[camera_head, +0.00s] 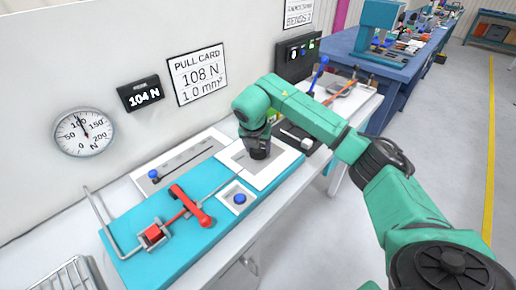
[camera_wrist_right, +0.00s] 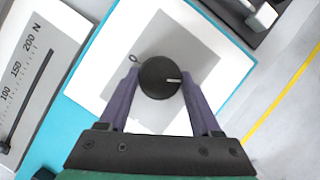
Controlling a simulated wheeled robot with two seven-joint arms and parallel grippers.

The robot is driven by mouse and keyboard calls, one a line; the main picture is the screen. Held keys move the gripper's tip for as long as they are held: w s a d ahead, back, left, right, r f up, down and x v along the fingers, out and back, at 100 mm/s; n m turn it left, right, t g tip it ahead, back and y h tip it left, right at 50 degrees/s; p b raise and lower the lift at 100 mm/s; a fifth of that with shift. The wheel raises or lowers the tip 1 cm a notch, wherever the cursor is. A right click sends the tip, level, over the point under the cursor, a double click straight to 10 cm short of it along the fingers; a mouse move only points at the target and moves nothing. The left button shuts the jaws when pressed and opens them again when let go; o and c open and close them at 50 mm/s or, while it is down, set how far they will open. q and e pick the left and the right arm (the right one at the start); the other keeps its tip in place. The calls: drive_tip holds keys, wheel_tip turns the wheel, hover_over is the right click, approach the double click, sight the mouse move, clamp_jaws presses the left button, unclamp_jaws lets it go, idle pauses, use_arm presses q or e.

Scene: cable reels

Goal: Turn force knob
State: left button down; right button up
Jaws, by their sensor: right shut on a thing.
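The black round force knob (camera_wrist_right: 158,80) sits on a grey square within a white plate in the right wrist view. A pale pointer mark on it points to the right. My right gripper (camera_wrist_right: 161,76) has a finger on each side of the knob and is shut on it. In the head view, the right gripper (camera_head: 258,146) reaches down to the white plate (camera_head: 284,160) and largely hides the knob. A display (camera_head: 140,93) reads 104 N. The pull card (camera_head: 199,75) reads 108 N and 1.0 mm². My left gripper is not in view.
A round dial gauge (camera_head: 84,132) hangs on the wall. The turquoise base (camera_head: 147,262) carries a red lever (camera_head: 190,206), a red clamp block (camera_head: 154,235) and a blue button (camera_head: 239,198). A wire rack (camera_head: 68,279) stands at the lower left.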

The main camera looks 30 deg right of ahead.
drive_tip(key=shift+r, duration=0.1)
idle(0.3)
drive_tip(key=o, duration=1.4)
drive_tip(key=v, duration=1.4)
drive_tip(key=shift+a+r, duration=0.15)
drive_tip(key=shift+r, duration=0.15)
